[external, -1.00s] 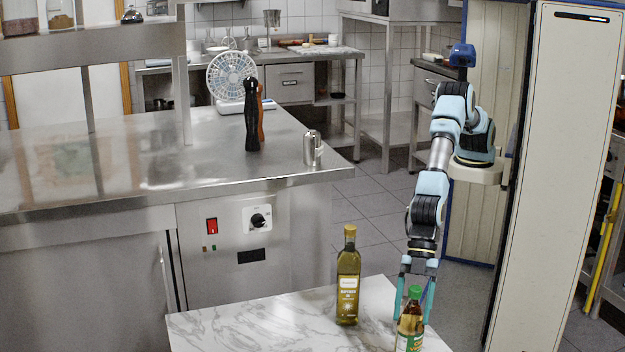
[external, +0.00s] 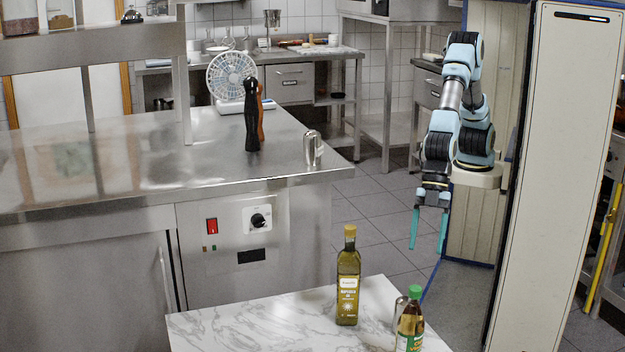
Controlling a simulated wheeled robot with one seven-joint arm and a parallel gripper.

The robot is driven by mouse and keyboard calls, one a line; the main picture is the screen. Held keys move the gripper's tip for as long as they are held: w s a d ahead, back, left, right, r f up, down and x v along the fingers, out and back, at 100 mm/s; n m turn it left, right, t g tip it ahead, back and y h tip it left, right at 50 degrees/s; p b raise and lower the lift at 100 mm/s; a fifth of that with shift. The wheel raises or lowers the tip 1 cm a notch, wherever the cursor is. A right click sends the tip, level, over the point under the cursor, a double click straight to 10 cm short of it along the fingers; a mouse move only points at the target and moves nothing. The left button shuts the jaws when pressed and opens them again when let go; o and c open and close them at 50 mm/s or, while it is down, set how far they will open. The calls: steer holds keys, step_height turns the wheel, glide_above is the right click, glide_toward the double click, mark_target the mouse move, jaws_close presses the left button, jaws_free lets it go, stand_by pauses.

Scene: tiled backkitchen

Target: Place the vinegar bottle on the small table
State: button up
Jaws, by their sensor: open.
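Two bottles stand upright on the small marble-topped table (external: 250,328). A bottle with a green cap and a green and white label (external: 410,325) stands near the table's right edge; its lower part is cut off by the picture's bottom edge. I take it for the vinegar bottle, but its label is too small to read. A taller olive-green oil bottle (external: 348,280) with a gold cap stands to its left. My gripper (external: 428,248) is open and empty, above and behind the green-capped bottle, apart from it, with its teal fingers pointing down.
A steel counter (external: 90,190) at left carries a fan (external: 231,78), pepper mills (external: 252,115) and a metal shaker (external: 312,149). A tall pale panel (external: 553,180) is at right. The table's left part is clear.

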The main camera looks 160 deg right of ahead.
steer(key=s+d+f+m+g, duration=0.1)
steer(key=s+f+m+g, duration=0.1)
steer(key=s, duration=3.1)
steer(key=shift+d+g+h, duration=0.25)
steer(key=shift+g+h, duration=0.05)
steer(key=shift+g, duration=0.5)
steer(key=shift+s, duration=0.1)
